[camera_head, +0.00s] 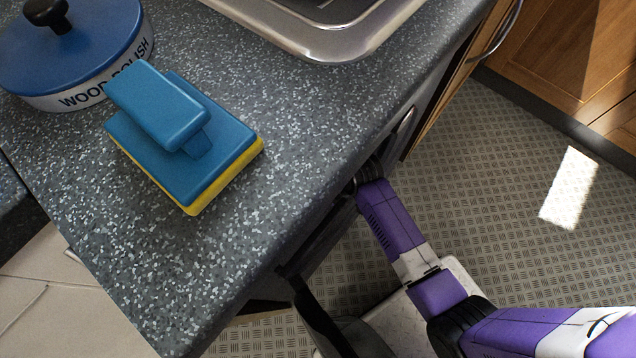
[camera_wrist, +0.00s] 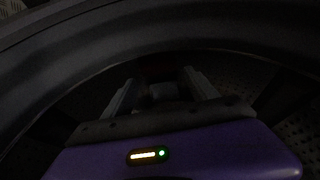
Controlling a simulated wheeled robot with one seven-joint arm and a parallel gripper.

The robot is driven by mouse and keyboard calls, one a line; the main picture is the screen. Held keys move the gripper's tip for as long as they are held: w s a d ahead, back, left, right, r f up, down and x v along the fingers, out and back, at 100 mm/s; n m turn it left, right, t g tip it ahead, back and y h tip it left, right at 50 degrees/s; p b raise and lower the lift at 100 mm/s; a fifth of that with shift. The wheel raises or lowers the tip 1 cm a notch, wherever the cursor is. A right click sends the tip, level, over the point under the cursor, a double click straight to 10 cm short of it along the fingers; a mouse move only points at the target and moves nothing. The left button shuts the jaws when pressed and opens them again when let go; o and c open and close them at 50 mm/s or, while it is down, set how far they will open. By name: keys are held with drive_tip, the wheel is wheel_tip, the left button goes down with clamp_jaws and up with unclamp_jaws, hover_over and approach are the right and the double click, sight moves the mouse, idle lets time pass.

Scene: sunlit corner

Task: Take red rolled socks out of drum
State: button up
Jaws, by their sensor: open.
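In the wrist view my gripper (camera_wrist: 162,78) is open inside the dark drum (camera_wrist: 296,118). A curved dark rim (camera_wrist: 150,38) arches across the picture, and the perforated drum wall shows dimly at the right. A very dim reddish patch (camera_wrist: 158,71) lies around and beyond the fingertips; it may be the red rolled socks, but it is too dark to tell its shape or whether the fingers touch it. In the head view my purple arm reaches in under the worktop edge, and the gripper, the drum and the socks are hidden there.
The speckled grey worktop (camera_head: 300,130) overhangs my arm. On it are a blue and yellow scrubber (camera_head: 185,135), a blue wood polish tin (camera_head: 75,55) and a metal sink edge (camera_head: 330,40). Wooden cupboards (camera_head: 570,50) stand at the upper right. The patterned floor (camera_head: 500,200) is clear.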

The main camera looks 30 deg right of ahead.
drive_tip(key=b+x, duration=0.4)
drive_tip(key=x, duration=0.2)
drive_tip(key=shift+w+f, duration=0.15)
drive_tip(key=shift+f, duration=0.25)
drive_tip(key=c, duration=1)
